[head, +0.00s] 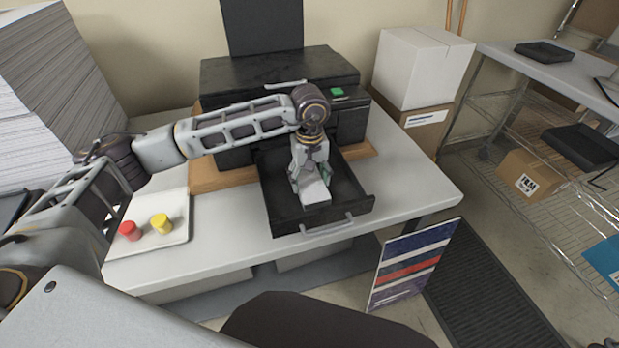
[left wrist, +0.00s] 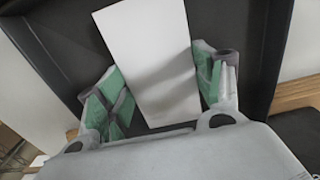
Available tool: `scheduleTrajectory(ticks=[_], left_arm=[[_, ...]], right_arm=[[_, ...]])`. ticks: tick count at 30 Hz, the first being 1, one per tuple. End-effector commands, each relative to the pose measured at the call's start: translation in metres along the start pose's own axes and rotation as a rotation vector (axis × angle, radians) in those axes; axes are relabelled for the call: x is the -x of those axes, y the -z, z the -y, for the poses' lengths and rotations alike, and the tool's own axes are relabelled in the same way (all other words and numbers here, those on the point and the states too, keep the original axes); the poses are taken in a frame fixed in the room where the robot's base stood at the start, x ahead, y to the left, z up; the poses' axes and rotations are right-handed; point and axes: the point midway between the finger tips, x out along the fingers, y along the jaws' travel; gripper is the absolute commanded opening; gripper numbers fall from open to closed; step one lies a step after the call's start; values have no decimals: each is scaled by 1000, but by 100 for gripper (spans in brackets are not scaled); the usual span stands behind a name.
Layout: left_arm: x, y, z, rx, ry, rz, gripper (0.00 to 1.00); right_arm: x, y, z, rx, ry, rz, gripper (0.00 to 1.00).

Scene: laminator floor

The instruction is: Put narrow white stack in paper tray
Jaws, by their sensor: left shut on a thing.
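The narrow white stack (head: 316,194) is in my left gripper (head: 312,178), over the open black paper tray (head: 274,198) of the printer. In the left wrist view the stack (left wrist: 150,55) is a plain white block between the green-padded fingers of the gripper (left wrist: 157,98), with the dark tray (left wrist: 232,50) beneath and around it. The gripper is shut on the stack. I cannot tell whether the stack touches the tray floor. My right gripper is not in view.
The black printer (head: 280,72) stands behind the tray on a light table (head: 422,183). A white board (head: 180,229) with a red piece (head: 130,230) and a yellow piece (head: 161,223) lies to the left. A white box (head: 421,68) stands right of the printer.

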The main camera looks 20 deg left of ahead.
Motion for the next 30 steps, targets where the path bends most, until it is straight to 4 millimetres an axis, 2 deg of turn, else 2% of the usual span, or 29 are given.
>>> scheduleTrajectory(ticks=[2, 3, 8, 25, 30], left_arm=[[-1, 0, 0, 0, -1, -1, 35], [-2, 0, 0, 0, 0, 0, 68], [-1, 0, 0, 0, 0, 0, 88], [2, 0, 0, 0, 0, 0, 88], [17, 0, -1, 0, -3, -2, 88]], right_arm=[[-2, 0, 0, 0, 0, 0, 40], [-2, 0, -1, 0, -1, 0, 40], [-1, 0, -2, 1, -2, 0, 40], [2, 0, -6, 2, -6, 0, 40], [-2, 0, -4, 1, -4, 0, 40]])
